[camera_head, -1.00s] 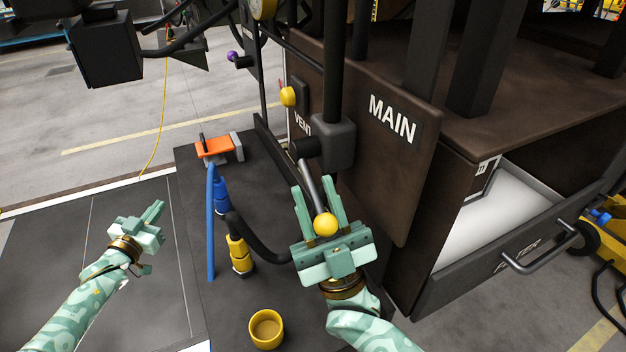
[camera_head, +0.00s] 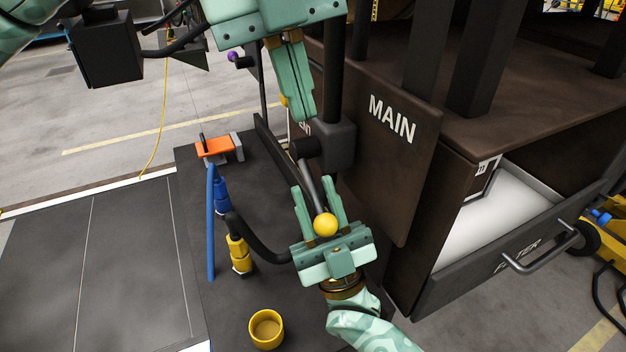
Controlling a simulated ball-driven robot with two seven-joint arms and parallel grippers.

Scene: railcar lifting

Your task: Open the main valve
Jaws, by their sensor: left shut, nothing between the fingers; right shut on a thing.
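The main valve has a metal lever (camera_head: 312,172) with a yellow ball knob (camera_head: 326,224), beside the dark panel marked MAIN (camera_head: 391,117). The lever slants down toward me from the valve body (camera_head: 334,146). My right gripper (camera_head: 319,185) is shut on the lever, with the knob between its fingers near the palm.
An orange-handled clamp (camera_head: 214,147), a blue hose (camera_head: 211,225), a yellow hose fitting (camera_head: 238,254) and a yellow cup (camera_head: 266,329) are on the dark deck. The open FILTER drawer (camera_head: 520,252) juts out at the right. The deck's left part is clear.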

